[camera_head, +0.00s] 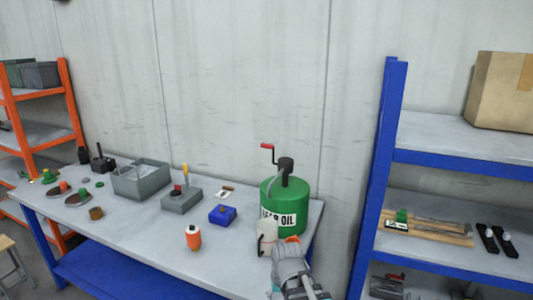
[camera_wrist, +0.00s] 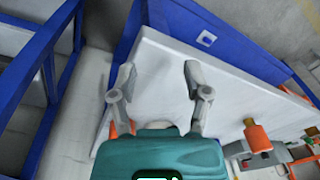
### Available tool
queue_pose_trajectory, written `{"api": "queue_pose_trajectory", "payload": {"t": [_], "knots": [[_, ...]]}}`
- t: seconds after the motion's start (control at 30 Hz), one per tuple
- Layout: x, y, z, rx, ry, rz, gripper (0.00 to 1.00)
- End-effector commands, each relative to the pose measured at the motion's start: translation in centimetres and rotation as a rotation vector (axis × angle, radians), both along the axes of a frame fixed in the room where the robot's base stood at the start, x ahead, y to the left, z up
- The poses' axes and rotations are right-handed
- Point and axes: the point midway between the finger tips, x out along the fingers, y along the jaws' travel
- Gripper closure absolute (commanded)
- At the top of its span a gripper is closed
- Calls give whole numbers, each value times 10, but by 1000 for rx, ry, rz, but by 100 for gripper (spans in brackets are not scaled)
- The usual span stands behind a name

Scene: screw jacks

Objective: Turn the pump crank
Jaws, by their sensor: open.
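A green drum (camera_head: 285,200) labelled as oil stands upright at the right end of the workbench in the head view. A dark pump (camera_head: 286,168) sits on its top, with a crank (camera_head: 273,157) that ends in a red handle (camera_head: 267,146) raised to the upper left. My gripper (camera_wrist: 158,75) is open and empty in the wrist view, over the pale bench top. In the head view my wrist shows in front of the drum, low and well below the crank; the fingertips are not clear there. The crank does not show in the wrist view.
A pale jug-like item (camera_head: 266,237) stands close in front of the drum. A blue shelf (camera_head: 383,150) rises at right.

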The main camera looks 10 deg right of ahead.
Motion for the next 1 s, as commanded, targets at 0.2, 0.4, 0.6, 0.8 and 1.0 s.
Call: {"api": "queue_pose_trajectory", "payload": {"t": [0.2, 0.4, 0.6, 0.8, 1.0], "knots": [[69, 13, 55, 172, -156, -116, 38], [137, 20, 112, 364, -312, -266, 38], [201, 15, 175, 558, -452, -436, 38], [247, 2, 225, 715, -556, -590, 38], [278, -13, 262, 825, -622, -703, 38]]}}
